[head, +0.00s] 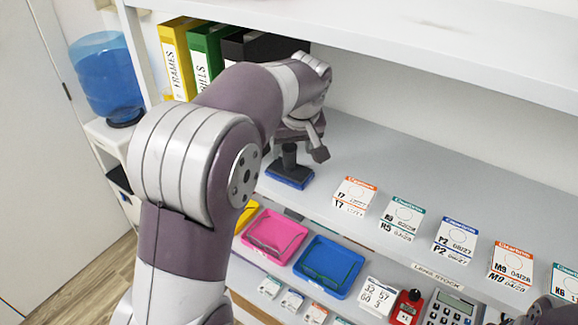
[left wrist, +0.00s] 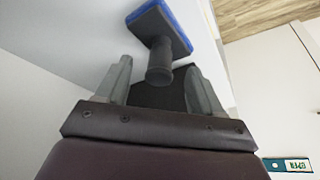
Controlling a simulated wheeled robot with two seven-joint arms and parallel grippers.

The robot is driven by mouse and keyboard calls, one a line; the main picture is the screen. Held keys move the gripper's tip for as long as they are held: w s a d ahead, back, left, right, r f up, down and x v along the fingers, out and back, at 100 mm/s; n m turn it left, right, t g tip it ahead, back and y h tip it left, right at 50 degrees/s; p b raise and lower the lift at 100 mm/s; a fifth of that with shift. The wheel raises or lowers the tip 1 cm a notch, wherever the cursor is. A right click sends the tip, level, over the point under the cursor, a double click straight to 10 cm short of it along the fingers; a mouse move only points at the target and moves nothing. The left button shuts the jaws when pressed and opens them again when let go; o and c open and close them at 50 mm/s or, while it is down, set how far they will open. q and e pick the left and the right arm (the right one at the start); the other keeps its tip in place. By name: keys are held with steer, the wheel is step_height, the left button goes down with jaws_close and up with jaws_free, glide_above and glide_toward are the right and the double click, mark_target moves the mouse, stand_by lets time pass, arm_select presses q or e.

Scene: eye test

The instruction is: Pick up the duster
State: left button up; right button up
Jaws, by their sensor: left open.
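The duster (head: 291,176) has a blue base with a dark pad and an upright dark handle. It stands on the grey shelf, below my left gripper (head: 303,143) in the head view. In the left wrist view the duster (left wrist: 172,27) shows at the top, its handle pointing toward the camera. My left gripper (left wrist: 156,68) is open, and the handle's end appears between its two fingers. I cannot tell whether they touch it. A dark part at the bottom right corner of the head view seems to be of my right arm; its jaws cannot be made out.
Yellow, green and black binders (head: 208,52) stand behind my left arm under the upper shelf (head: 400,50). Several printed cards (head: 402,217) line the shelf's front edge. Below are a pink tray (head: 273,236), a blue tray (head: 329,267) and a calculator (head: 450,308). The shelf behind the cards is clear.

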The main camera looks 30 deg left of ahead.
mark_target(290, 146)
arm_select(q)
steer(key=shift+w+a, duration=0.3)
steer(key=shift+w, duration=0.05)
steer(key=b+x, duration=0.2)
steer(key=x, duration=0.1)
steer(key=shift+a+f, duration=0.1)
steer(key=shift+f, duration=0.1)
steer(key=shift+w+a+f, duration=0.3)
steer(key=shift+w+f, duration=0.05)
steer(key=shift+f, duration=0.25)
steer(key=shift+w+f, duration=0.1)
steer(key=c, duration=1.1)
steer(key=shift+c, duration=0.6)
